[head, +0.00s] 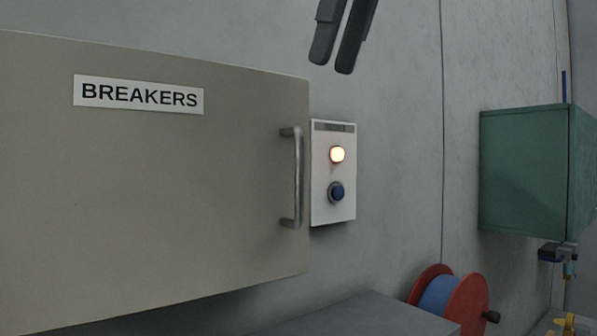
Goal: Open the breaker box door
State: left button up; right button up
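The breaker box (150,200) is a large beige-grey cabinet at the left, labelled BREAKERS (139,95). Its door looks closed. A vertical metal bar handle (297,178) is near the door's right edge. My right gripper (333,66) hangs in from the top, above and to the right of the handle and apart from it. Its two dark fingers are close together with at most a narrow gap, and nothing shows between them; I cannot tell if they are fully shut. My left gripper is not in the view.
A white panel (345,210) with a lit orange lamp and a blue button is on the wall right of the handle. A teal box (523,170) hangs further right. Below are a grey surface (350,318) and a red reel with blue winding (437,298).

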aim_at(302, 163)
jog(key=x, duration=1.6)
jog(key=shift+f, duration=0.15)
grip_shut()
